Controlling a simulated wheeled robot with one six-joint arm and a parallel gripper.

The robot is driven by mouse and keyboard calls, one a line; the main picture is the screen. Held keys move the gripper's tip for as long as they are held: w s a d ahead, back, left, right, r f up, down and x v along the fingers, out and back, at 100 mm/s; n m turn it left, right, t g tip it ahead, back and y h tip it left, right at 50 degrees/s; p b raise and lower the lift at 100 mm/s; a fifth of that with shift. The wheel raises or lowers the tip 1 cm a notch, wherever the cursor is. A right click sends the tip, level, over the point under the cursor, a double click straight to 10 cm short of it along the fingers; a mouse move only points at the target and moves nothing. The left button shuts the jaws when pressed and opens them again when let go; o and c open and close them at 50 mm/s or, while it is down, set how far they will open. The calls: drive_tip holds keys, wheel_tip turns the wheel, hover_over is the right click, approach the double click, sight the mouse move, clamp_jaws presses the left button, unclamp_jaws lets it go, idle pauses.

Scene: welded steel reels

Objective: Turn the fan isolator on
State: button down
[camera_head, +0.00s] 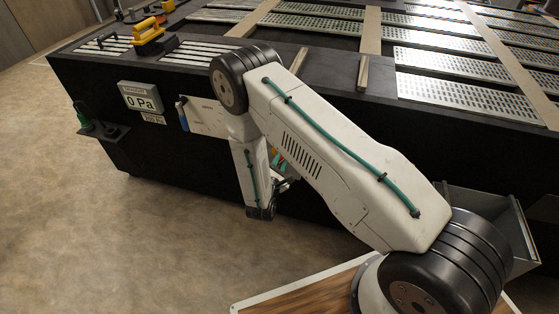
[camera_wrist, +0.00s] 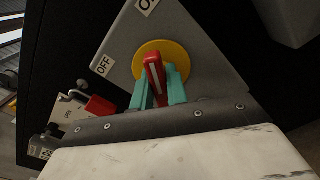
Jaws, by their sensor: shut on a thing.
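The fan isolator is a grey box (camera_wrist: 195,38) with a yellow disc (camera_wrist: 177,53) and a red handle (camera_wrist: 153,78). An OFF label (camera_wrist: 103,65) is at the box's left corner and an ON label (camera_wrist: 147,5) at the top edge of the wrist view. The handle's white line runs nearly upright, its upper end toward the ON label. My gripper (camera_wrist: 158,92) has its teal fingers on both sides of the handle, shut on it. In the head view my arm hides most of the isolator and gripper.
The isolator is by the side of a black table with slatted metal panels (camera_head: 452,68). A gauge reading 0 Pa (camera_head: 141,98), a small shelf (camera_head: 103,130) and a yellow tool (camera_head: 148,38) are at left. A red part (camera_wrist: 100,107) is left of the fingers. The floor at left is clear.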

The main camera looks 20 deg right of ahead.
drive_tip(key=shift+a+m, duration=0.1)
drive_tip(key=shift+m, duration=0.8)
drive_tip(key=c, duration=1.4)
unclamp_jaws()
drive_tip(key=v, duration=0.7)
drive_tip(key=shift+s+a, duration=0.2)
drive_tip(key=shift+s, duration=0.15)
drive_tip(key=shift+f, duration=0.1)
